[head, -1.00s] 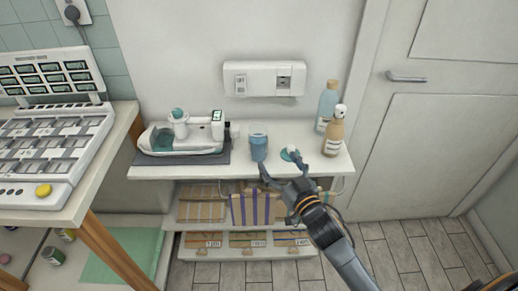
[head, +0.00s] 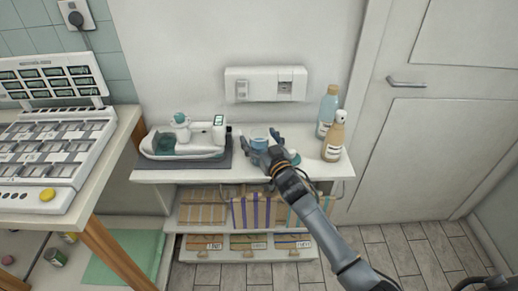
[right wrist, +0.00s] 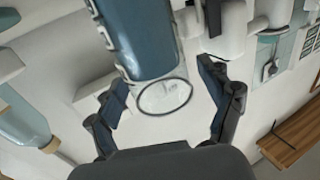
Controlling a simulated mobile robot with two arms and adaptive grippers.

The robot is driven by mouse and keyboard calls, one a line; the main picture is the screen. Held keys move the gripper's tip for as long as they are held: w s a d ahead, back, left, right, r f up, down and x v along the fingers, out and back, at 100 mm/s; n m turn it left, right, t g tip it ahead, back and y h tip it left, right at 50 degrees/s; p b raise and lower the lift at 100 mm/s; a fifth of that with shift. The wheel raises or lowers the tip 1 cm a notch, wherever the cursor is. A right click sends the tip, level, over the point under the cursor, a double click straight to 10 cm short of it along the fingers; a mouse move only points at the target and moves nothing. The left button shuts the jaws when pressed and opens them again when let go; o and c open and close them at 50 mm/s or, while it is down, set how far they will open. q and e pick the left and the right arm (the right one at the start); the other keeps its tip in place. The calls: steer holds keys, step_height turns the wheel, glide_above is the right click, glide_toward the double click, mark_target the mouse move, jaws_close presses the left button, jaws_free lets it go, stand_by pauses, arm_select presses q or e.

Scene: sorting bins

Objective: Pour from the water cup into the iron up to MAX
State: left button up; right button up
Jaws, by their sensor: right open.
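The water cup (head: 259,133), clear with blue water, stands on the white shelf top, right of the iron. It also shows in the right wrist view (right wrist: 150,40). My right gripper (head: 262,145) is open at the cup, with a finger to each side of it. In the right wrist view its fingers (right wrist: 170,97) are spread, with gaps to the cup; I cannot tell whether either touches. The white and teal iron (head: 190,148) rests on a dark mat at the left of the shelf. Its MAX mark is too small to read. My left gripper is not in view.
A blue bottle (head: 327,110) and a tan bottle (head: 335,137) stand at the shelf's right end. A small teal item (head: 295,157) is partly hidden behind my right gripper. A white wall box (head: 265,85) hangs above. A bench (head: 100,180) is at left.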

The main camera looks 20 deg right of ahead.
steer(key=shift+c, duration=0.4)
steer(key=shift+r, duration=0.1)
steer(key=c, duration=1.4)
